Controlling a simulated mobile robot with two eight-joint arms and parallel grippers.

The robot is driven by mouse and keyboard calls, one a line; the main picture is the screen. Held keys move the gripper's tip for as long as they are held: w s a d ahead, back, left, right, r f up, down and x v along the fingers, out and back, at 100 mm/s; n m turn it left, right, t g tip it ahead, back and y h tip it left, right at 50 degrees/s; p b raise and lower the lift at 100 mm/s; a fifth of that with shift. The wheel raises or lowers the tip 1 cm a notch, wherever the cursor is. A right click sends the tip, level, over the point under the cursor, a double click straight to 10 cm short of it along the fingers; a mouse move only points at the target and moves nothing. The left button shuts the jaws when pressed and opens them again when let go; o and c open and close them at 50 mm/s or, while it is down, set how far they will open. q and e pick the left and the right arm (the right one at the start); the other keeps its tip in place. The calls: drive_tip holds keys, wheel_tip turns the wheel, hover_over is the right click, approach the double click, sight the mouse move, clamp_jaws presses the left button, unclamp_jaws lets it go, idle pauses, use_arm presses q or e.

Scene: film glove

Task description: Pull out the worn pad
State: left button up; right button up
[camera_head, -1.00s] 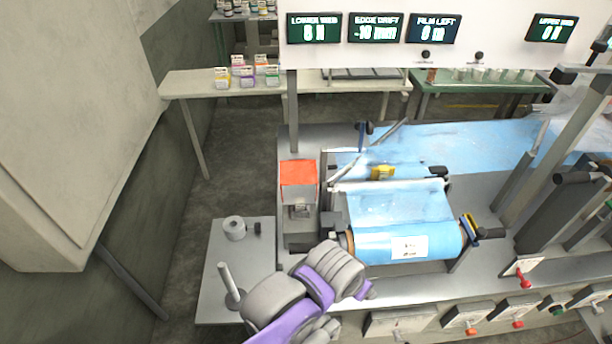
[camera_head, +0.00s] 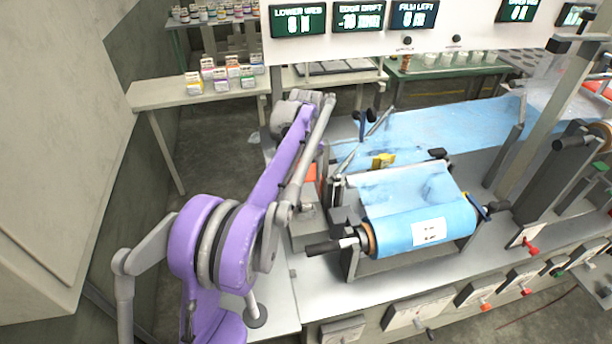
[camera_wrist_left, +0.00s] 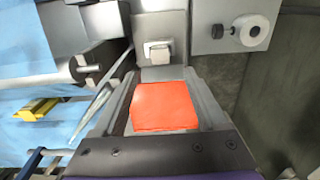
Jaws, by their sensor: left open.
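A grey housing with a flat orange-red top shows in the left wrist view (camera_wrist_left: 165,106); in the head view only a strip of that orange-red top (camera_head: 311,172) shows beside my left arm. A small pale block sits in a bracket on the housing's near side (camera_wrist_left: 158,52), also in the head view (camera_head: 308,211). I cannot tell which piece is the worn pad. My left gripper (camera_head: 303,101) is open, at the far side of the housing, above it; its fingertips are hard to make out in the head view. My right gripper is not in view.
A blue film roll (camera_head: 420,228) on a stand is right of the housing, with a yellow block (camera_head: 383,161) behind it. Small boxes (camera_head: 220,76) stand on the back shelf.

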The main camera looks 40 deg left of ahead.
sight(306, 199)
use_arm(q)
wheel_tip(306, 199, down, 10)
drive_tip(key=shift+f, duration=0.1)
idle(0.4)
clamp_jaws()
